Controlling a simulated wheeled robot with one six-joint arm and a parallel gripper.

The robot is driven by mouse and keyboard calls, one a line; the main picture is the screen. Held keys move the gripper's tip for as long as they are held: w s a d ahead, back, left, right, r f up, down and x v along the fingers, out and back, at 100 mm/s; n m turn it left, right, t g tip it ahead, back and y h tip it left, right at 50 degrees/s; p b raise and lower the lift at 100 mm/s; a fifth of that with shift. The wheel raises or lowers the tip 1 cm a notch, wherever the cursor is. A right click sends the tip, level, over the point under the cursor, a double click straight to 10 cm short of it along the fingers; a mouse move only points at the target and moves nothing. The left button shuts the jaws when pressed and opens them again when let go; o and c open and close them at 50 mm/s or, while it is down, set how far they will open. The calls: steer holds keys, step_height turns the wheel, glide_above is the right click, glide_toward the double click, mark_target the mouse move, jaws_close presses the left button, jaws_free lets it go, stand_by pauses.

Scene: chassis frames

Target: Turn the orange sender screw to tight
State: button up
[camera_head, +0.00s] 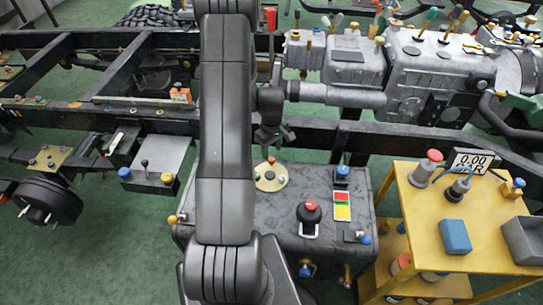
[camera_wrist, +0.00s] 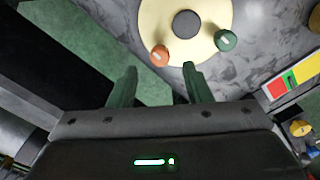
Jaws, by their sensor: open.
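The orange sender screw (camera_wrist: 160,56) sits at the lower left edge of a round cream plate (camera_wrist: 185,12) on the grey tank in the wrist view. In the head view it shows as a small orange knob (camera_head: 271,160) on the same plate (camera_head: 263,184). My gripper (camera_wrist: 158,72) is open and empty, with its two green fingers apart. In the wrist picture the screw lies just beyond the fingertips and between their lines; I see no contact. In the head view my gripper (camera_head: 272,138) hangs over the far edge of the tank.
A green screw (camera_wrist: 226,40) and a dark round cap (camera_wrist: 187,24) are also on the plate. The tank (camera_head: 330,175) also carries a red-topped black cap (camera_head: 309,211) and a red-yellow label (camera_head: 342,206). A black frame rail (camera_head: 400,142) runs behind; a yellow cart (camera_head: 400,185) stands right.

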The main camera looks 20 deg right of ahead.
mark_target(271, 159)
steer(key=shift+f, duration=2.2)
jaws_close()
steer(key=shift+f+m+b, duration=0.1)
steer(key=shift+m+b, duration=0.2)
steer(key=shift+b, duration=0.05)
steer(key=m+b, duration=0.2)
steer(key=shift+m, duration=0.4)
steer(key=m+b, duration=0.3)
steer(key=m, duration=0.2)
steer(key=shift+m, duration=0.3)
steer(key=m+b, duration=0.2)
steer(key=m, duration=0.2)
steer(key=shift+m+b, duration=0.55)
steer(key=shift+m, duration=1.65)
